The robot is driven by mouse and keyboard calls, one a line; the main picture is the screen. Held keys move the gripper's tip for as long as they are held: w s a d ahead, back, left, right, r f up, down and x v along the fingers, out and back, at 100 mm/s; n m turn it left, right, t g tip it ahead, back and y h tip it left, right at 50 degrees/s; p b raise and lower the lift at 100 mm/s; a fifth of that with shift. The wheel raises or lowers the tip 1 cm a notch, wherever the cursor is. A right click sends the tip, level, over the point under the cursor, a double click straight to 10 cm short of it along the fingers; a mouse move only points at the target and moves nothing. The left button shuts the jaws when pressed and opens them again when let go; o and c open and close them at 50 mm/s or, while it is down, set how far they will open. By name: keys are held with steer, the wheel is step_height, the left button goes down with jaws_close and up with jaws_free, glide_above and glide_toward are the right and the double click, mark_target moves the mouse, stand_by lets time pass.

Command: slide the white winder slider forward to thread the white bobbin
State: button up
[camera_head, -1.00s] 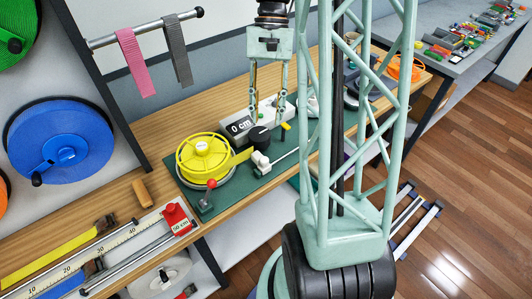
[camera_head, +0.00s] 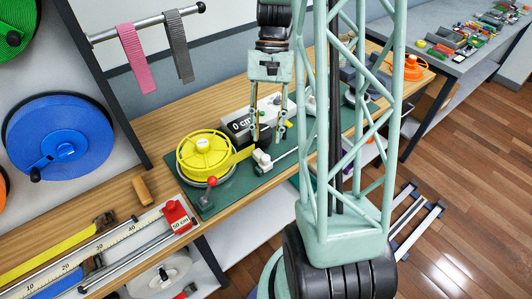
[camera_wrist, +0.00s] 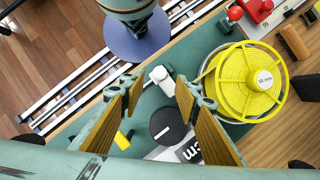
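The white winder slider (camera_head: 262,160) is a small white block at the end of a metal rod, beside the yellow bobbin. It also shows in the wrist view (camera_wrist: 160,75), between and beyond my fingers. The bobbin on the winder (camera_head: 203,151) is yellow, not white, with a yellow strap running from it towards the slider; it is at the right in the wrist view (camera_wrist: 248,80). My gripper (camera_head: 268,141) is open and empty, fingertips down, just above and behind the slider. Whether a finger touches anything is unclear.
A "0 cm" counter (camera_head: 239,125) and black knob (camera_wrist: 167,126) stand close by on the green base (camera_head: 222,196). A red-topped lever (camera_head: 211,184) is in front. A white reel (camera_head: 160,278) is below the bench. A red ruler stop (camera_head: 177,215) lies left.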

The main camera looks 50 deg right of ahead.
mark_target(266, 157)
steer(key=shift+b+x, duration=0.6)
steer(key=shift+x, duration=2.9)
steer(key=shift+c, duration=0.9)
jaws_close()
steer(key=shift+d, duration=0.1)
